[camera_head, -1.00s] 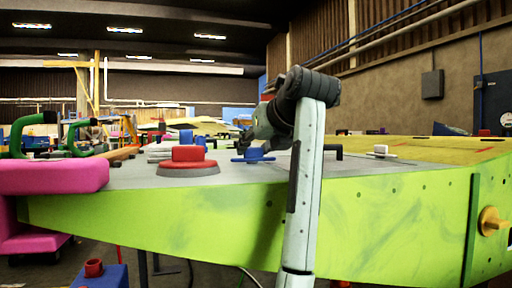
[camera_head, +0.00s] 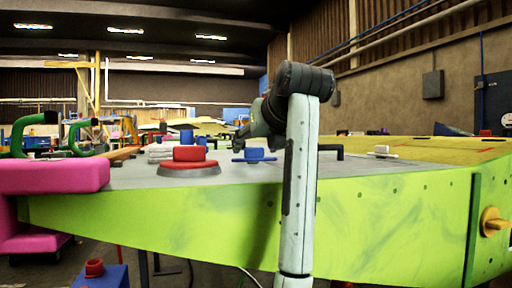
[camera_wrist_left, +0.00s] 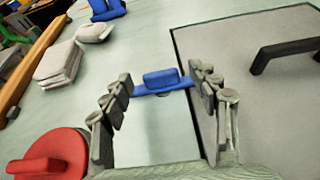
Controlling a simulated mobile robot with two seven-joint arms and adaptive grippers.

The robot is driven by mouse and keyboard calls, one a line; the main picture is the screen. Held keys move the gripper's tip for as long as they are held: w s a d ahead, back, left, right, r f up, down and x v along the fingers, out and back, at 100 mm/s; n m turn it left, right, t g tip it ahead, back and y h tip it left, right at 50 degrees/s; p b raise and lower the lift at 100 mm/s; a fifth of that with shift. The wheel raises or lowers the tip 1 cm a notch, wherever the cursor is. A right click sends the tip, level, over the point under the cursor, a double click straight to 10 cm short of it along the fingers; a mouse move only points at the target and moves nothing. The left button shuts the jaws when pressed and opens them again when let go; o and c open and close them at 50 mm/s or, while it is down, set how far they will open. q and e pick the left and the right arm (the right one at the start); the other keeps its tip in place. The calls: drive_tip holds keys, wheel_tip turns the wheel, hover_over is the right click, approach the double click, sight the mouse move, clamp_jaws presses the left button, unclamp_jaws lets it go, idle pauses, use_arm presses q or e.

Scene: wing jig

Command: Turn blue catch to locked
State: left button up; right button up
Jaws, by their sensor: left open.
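The blue catch (camera_head: 254,155) sits on the grey top of the green wing jig (camera_head: 130,215). In the left wrist view the catch (camera_wrist_left: 161,80) is a raised blue block on a flat blue bar, lying between and just beyond my fingertips. My left gripper (camera_wrist_left: 160,95) is open around empty space, with one finger on each side of the catch's block. In the head view my left gripper (camera_head: 243,138) is partly hidden by its own arm and hangs just above the catch. My right gripper is not in view.
A red knob on a grey base (camera_head: 188,160) stands left of the catch; it also shows in the left wrist view (camera_wrist_left: 50,155). A black handle (camera_wrist_left: 285,52) is to the right. Folded pale cloths (camera_wrist_left: 60,63) and another blue part (camera_wrist_left: 106,9) lie farther back.

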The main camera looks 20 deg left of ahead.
use_arm(q)
drive_tip(key=v, duration=0.6)
drive_tip(key=shift+s+d, duration=0.1)
drive_tip(key=shift+s, duration=0.1)
